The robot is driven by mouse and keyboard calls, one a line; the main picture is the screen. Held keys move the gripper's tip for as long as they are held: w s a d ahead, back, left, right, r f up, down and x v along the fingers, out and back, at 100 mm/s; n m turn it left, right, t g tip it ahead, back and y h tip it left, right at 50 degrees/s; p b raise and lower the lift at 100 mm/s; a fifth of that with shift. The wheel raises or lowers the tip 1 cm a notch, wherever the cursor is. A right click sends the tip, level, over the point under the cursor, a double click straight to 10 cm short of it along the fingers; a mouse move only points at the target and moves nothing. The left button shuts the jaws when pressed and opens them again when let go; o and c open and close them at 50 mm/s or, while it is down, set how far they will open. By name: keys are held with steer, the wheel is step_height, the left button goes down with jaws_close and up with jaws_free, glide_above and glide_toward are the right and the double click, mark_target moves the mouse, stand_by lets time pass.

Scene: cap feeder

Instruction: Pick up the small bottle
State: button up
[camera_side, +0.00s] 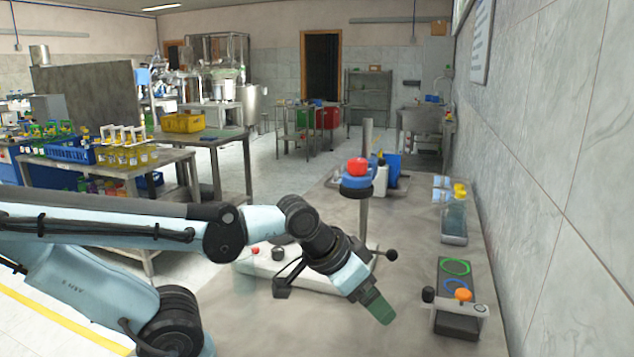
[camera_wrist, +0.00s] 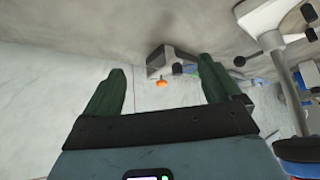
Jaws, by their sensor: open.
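My gripper (camera_side: 378,308) is open and empty, held above the grey bench and tilted down to the right. In the wrist view its two green fingers (camera_wrist: 160,80) stand wide apart. An orange cap-like piece (camera_side: 463,294) sits at the front of a dark fixture (camera_side: 457,322), to the right of my gripper and apart from it. The orange piece also shows between the fingers in the wrist view (camera_wrist: 162,84), farther off. Small bottles with yellow caps (camera_side: 459,190) stand in a clear tray (camera_side: 454,240) behind the fixture. I cannot tell which one is the small bottle.
The tiled wall (camera_side: 560,150) bounds the bench on the right. Bench between gripper and fixture is clear.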

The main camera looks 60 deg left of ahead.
step_height(320, 180, up, 7)
steer(key=n+g, duration=0.7)
steer(key=n, duration=0.1)
glide_above(242, 262)
steer(key=w+a, duration=0.1)
steer(key=a, duration=0.2)
steer(key=shift+w+d, duration=0.15)
steer(key=shift+f, duration=0.25)
step_height(242, 262, down, 6)
steer(key=shift+f, duration=0.2)
steer(key=f, duration=0.5)
steer(key=shift+s, duration=0.4)
steer(key=shift+c, duration=0.3)
